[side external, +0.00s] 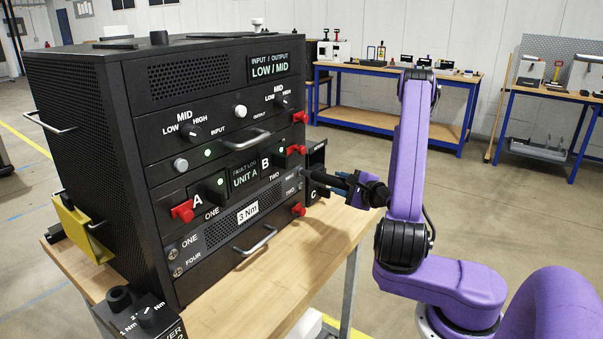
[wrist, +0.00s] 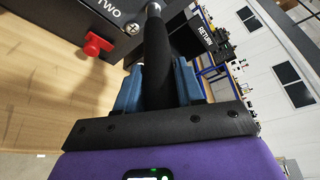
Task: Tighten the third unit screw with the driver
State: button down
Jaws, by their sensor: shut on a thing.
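The black rack (side external: 110,150) stands on a wooden bench, its front holding several units. The lower unit, labelled 3 Nm (side external: 248,213), has screws at its left edge (side external: 173,254). My gripper (side external: 352,186) is shut around the black driver (side external: 326,178), at the right of the rack front. The driver points at the rack's right edge. In the wrist view the blue fingers (wrist: 157,88) clasp the driver (wrist: 157,55), whose silver tip (wrist: 153,8) is at the top edge. A screw (wrist: 133,29) beside the TWO label shows left of it. Contact at the tip cannot be told.
Red latches (side external: 183,211) and a silver handle (side external: 256,241) stick out of the rack front. A torque dial box (side external: 147,318) sits at the bench's front left. A black box marked RETURN (wrist: 203,38) is beside the rack. Bare bench (side external: 285,290) lies in front.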

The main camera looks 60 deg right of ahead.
jog(key=s, duration=0.7)
dwell(0.7)
